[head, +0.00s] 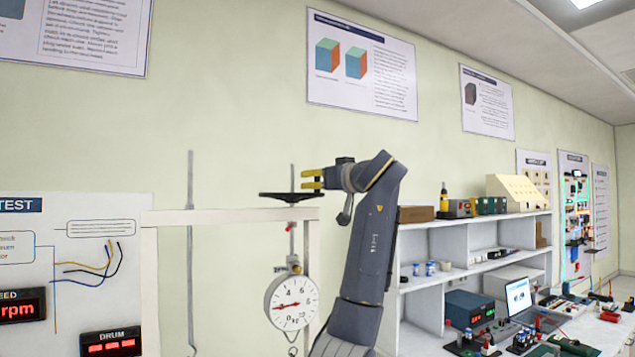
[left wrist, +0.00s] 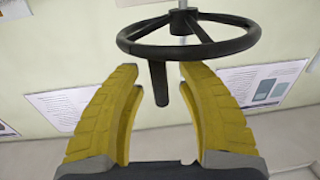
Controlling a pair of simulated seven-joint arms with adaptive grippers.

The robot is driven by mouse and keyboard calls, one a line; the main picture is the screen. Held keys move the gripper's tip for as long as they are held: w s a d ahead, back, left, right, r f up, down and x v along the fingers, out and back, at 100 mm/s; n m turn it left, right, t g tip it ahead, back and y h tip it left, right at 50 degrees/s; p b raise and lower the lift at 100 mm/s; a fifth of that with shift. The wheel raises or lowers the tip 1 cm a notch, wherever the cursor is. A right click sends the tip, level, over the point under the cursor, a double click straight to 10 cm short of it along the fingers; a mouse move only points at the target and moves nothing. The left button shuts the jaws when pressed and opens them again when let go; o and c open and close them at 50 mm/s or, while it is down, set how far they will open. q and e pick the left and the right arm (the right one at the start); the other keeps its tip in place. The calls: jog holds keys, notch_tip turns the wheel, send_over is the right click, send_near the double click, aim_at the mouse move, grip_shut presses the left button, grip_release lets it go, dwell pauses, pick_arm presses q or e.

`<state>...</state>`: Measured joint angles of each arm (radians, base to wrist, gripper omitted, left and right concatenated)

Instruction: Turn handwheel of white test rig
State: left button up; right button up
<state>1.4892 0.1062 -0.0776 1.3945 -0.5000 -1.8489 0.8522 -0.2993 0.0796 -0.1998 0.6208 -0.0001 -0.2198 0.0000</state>
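The white test rig (head: 235,216) stands left of centre in the head view. Its black handwheel (head: 280,195) lies flat on a vertical rod above the top beam. My left gripper (head: 312,180) is at the right side of the wheel, its yellow fingers pointing left. In the left wrist view, the handwheel (left wrist: 195,50) shows its rim, spokes and hub, with a dark handle (left wrist: 158,85) projecting from the rim. The left gripper (left wrist: 160,75) is open, with the handle between its fingertips and gaps on both sides. My right gripper is not in view.
A round dial gauge (head: 291,301) hangs below the beam. A tall thin rod (head: 190,250) stands to the left. Digital displays, one marked DRUM (head: 110,342), are at lower left. A white shelf (head: 450,240) and a cluttered bench with a laptop (head: 518,296) stand right.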

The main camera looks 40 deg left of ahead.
pick_arm(q)
jog(key=v, duration=1.2)
jog(key=shift+f, duration=0.1)
dwell(0.4)
